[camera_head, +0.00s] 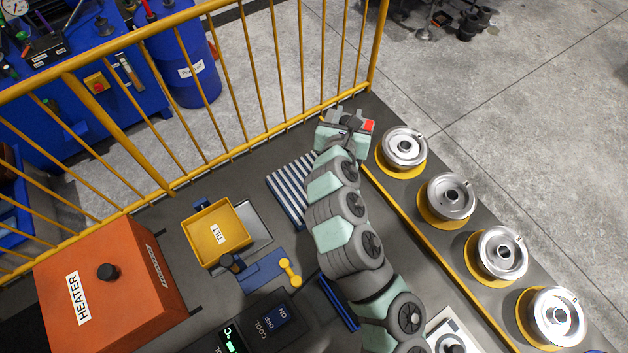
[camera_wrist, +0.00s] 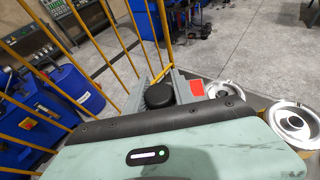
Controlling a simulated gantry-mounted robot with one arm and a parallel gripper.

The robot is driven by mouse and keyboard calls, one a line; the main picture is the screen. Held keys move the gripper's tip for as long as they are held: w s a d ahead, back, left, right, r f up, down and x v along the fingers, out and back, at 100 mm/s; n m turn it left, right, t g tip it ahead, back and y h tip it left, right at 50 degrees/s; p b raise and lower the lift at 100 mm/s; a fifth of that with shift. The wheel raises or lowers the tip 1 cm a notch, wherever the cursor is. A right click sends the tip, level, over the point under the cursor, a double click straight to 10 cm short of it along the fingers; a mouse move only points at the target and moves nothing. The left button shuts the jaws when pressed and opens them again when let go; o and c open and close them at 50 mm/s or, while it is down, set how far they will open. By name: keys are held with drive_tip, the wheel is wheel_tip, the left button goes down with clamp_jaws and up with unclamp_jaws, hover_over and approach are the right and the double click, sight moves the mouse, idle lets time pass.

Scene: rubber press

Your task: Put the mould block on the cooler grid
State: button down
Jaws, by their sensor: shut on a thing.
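My gripper (camera_head: 345,128) is at the far end of the bench, beyond the cooler grid and close to the yellow railing. In the wrist view, a round black knob (camera_wrist: 159,96) sits between its grey fingers; I take it to be the mould block's knob, with the rest of the block hidden. A red patch (camera_wrist: 197,88) shows beside the right finger. The cooler grid (camera_head: 284,188), a pale slatted rack with blue edges, lies left of my arm, which covers its right part. The slats in view are bare.
Yellow railing (camera_head: 236,96) runs along the far edge. Several silver wheel-like parts (camera_head: 404,147) stand on yellow discs at right. The yellow TILT tray (camera_head: 215,234) and orange HEATER box (camera_head: 110,285) are at left. The COOL switch panel (camera_head: 268,322) is in front.

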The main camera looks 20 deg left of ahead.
drive_tip(key=n+y+p, duration=0.1)
drive_tip(key=n+y, duration=0.1)
hover_over(308, 167)
drive_tip(key=s+d, duration=0.2)
drive_tip(key=s, duration=0.1)
wheel_tip(308, 167, down, 2)
drive_tip(key=shift+s+a+f+b, duration=0.15)
drive_tip(key=shift+f+b, duration=0.85)
drive_tip(key=shift+f, duration=4.05)
drive_tip(key=shift+w+a+f+b, duration=0.15)
drive_tip(key=shift+f+b, duration=0.8)
drive_tip(key=shift+f, duration=4.05)
drive_tip(key=shift+s, duration=0.1)
drive_tip(key=shift+f, duration=0.15)
drive_tip(key=c, duration=1.1)
unclamp_jaws()
drive_tip(key=shift+f, duration=0.1)
drive_tip(key=shift+o, duration=0.2)
drive_tip(key=shift+r, duration=0.25)
drive_tip(key=v, duration=1.2)
